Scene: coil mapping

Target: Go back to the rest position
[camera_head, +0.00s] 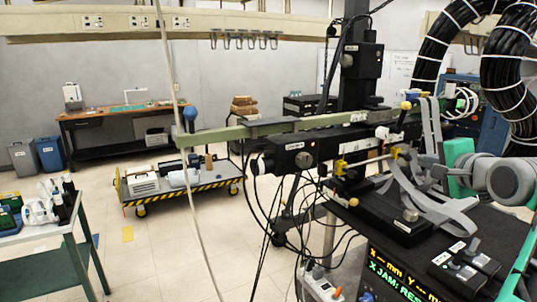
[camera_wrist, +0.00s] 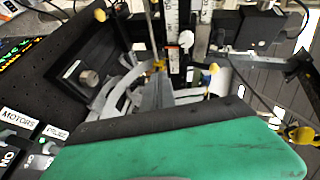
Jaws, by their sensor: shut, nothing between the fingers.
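My gripper (camera_wrist: 165,95) is shut and empty. In the head view my arm comes in from the right edge, with a teal block (camera_head: 461,165) at its wrist. In the wrist view a green and black part of it fills the bottom and partly hides the fingers. The gripper is over the stage rig, near grey curved strips (camera_head: 440,205) and a black box (camera_head: 395,218) with a knob. In the head view the strips overlap the finger area, and I cannot tell whether they touch.
A black console (camera_head: 412,250) with a lit display (camera_head: 400,283) and two switch boxes (camera_head: 465,262) lies below the arm. A long beam (camera_head: 265,128) reaches left from the rig. Thick black cable bundles (camera_head: 510,70) hang at right. A loaded cart (camera_head: 215,178) stands on open floor.

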